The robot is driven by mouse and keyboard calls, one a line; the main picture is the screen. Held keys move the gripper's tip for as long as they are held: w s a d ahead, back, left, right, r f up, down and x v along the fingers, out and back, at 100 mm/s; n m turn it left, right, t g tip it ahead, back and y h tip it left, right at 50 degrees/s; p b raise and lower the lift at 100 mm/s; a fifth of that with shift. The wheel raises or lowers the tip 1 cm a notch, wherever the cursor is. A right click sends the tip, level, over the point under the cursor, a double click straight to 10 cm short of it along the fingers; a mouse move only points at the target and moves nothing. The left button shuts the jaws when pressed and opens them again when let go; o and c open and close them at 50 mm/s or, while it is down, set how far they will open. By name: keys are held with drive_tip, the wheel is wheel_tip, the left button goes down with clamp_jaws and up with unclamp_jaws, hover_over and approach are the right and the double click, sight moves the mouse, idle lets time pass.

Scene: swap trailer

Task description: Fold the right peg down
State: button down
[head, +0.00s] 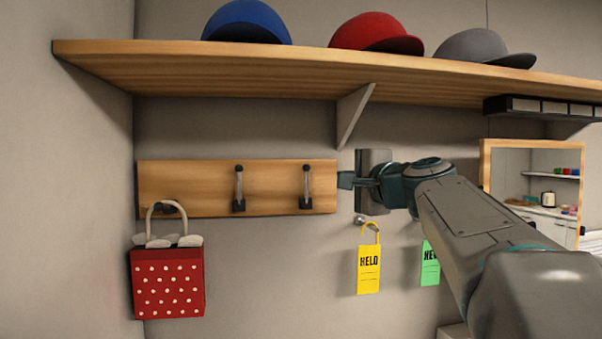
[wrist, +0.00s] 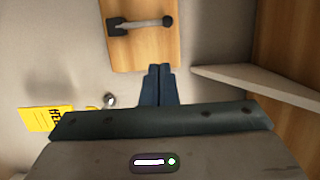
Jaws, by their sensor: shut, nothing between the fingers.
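The wooden peg board (head: 270,200) is fixed to the wall under the shelf. The right peg (head: 306,187) stands upright against the board, its dark base low and its knob at the top. In the wrist view this peg (wrist: 142,24) lies across the board, with its knob to the right. The middle peg (head: 239,188) is also upright. The left peg is mostly hidden by the handle of a red spotted bag (head: 167,280). My gripper (head: 343,180) is shut and empty at the board's right end, apart from the right peg. Its closed fingers (wrist: 160,70) point at the board.
A wooden shelf (head: 280,72) with blue, red and grey caps runs above, held by a bracket (head: 352,115). A yellow tag (head: 369,270) and a green tag (head: 430,265) hang below my gripper. A mirror (head: 530,190) is at right. The wall below the board's middle is clear.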

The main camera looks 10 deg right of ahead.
drive_tip(key=p, duration=0.4)
approach(311, 176)
drive_tip(key=shift+y, duration=0.3)
drive_tip(key=x, duration=0.5)
drive_tip(key=shift+d+r, duration=0.1)
drive_tip(key=shift+r, duration=0.3)
drive_tip(key=shift+w+f, duration=0.1)
drive_tip(key=shift+w, duration=0.6)
drive_tip(key=shift+s+f+b, duration=0.15)
drive_tip(key=shift+f+b, duration=0.15)
drive_tip(key=shift+b, duration=0.85)
drive_tip(key=shift+r, duration=0.15)
drive_tip(key=shift+b, duration=0.4)
